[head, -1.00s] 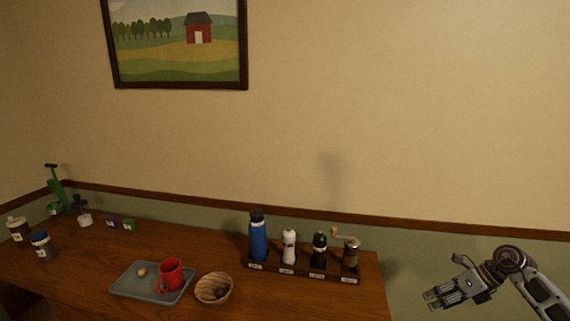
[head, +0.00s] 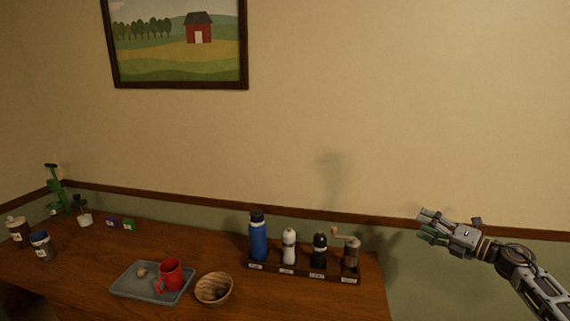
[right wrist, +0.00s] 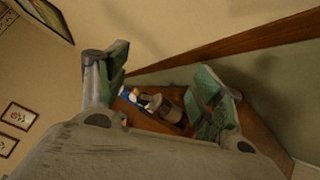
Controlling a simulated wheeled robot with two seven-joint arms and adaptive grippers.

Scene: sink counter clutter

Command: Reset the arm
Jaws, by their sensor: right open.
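My right gripper (head: 428,228) is at the right of the head view, raised beside the right end of the counter and pointing left. It is open and empty. In the right wrist view its two green-padded fingers (right wrist: 165,95) are spread apart. Between them, farther off, the grinder with a crank (right wrist: 168,108) shows on the counter. My left gripper is in neither view.
A dark rack (head: 300,273) holds a blue bottle (head: 258,240), a white mill (head: 289,246), a black mill (head: 319,251) and the crank grinder (head: 350,254). Left of it are a wooden bowl (head: 228,291) and a grey tray (head: 125,284) with a red mug (head: 171,273).

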